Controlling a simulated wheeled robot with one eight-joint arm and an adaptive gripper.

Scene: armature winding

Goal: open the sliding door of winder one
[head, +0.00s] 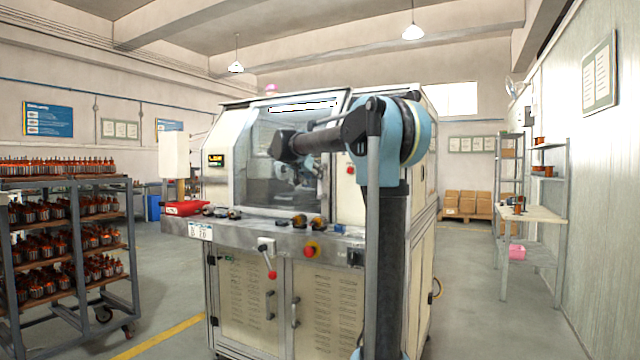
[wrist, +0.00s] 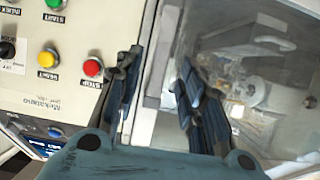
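The winder (head: 330,290) is a large cream cabinet in the middle of the head view. Its sliding door (head: 265,125) is a clear pane in a grey frame that covers the front opening and looks shut. In the wrist view the door pane (wrist: 215,25) fills the right side, with machine parts behind it. A pale upright handle bar (wrist: 158,75) runs along the door's edge. My gripper (wrist: 157,88) is open, with one dark finger on each side of this bar. I cannot tell whether either finger touches it. My arm hides part of the door in the head view.
A button panel (wrist: 55,85) lies left of the door edge in the wrist view, close to one finger. The steel ledge (head: 300,236) below the door holds several small parts and a red tray (head: 186,208). A loaded rack (head: 70,250) stands left. The floor right of the winder is clear.

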